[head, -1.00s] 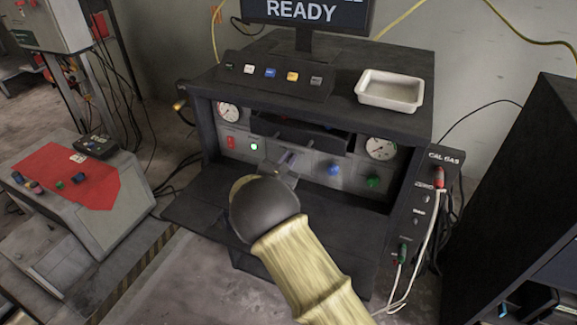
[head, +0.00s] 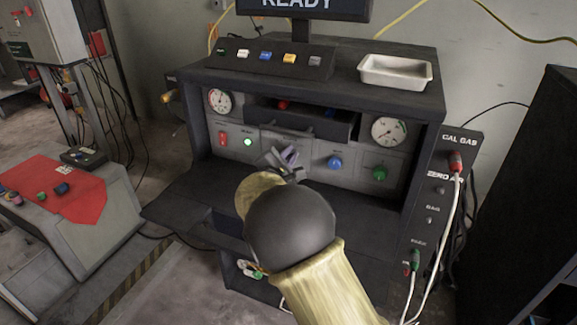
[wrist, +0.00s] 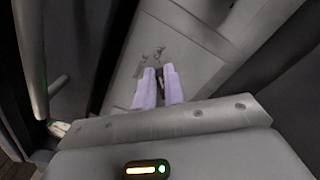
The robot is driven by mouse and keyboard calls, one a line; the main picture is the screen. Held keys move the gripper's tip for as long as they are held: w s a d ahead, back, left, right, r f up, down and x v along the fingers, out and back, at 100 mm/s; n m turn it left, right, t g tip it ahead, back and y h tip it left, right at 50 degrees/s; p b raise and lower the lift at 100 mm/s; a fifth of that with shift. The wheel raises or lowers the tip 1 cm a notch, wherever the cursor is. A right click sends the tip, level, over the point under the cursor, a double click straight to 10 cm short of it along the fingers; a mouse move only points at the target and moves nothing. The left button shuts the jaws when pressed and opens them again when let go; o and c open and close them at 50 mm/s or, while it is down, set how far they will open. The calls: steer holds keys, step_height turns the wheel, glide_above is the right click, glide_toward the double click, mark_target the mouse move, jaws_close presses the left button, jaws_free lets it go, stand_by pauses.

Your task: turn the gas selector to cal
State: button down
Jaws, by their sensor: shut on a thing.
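My gripper (head: 284,157) is at the middle of the bench's front panel, left of the blue knob (head: 334,163). In the wrist view, its two pale lilac fingers (wrist: 158,78) are closed on a small dark piece (wrist: 160,74) in front of the grey panel (wrist: 185,45). This piece seems to be the handle of the gas selector; the fingers hide most of it. Small dark marks (wrist: 150,52) show on the panel just beyond, too blurred to read. Which way the selector points cannot be told.
A green knob (head: 379,173), a red switch (head: 223,138) and a lit green button (head: 248,142) share the panel. An open drawer (head: 325,128) juts out above my gripper. A dark shelf (head: 185,200) lies below. Hoses hang from the CAL GAS side panel (head: 440,185) at right.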

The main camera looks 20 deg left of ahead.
steer(key=shift+s+f+b, duration=0.1)
steer(key=shift+f+b, duration=0.15)
steer(key=shift+b, duration=0.05)
steer(key=c, duration=1.5)
jaws_free()
steer(key=shift+r, duration=0.15)
steer(key=shift+s, duration=0.1)
steer(key=s, duration=0.5)
steer(key=s+a, duration=0.1)
steer(key=s, duration=1.1)
steer(key=shift+s+a, duration=0.1)
steer(key=shift+a, duration=0.05)
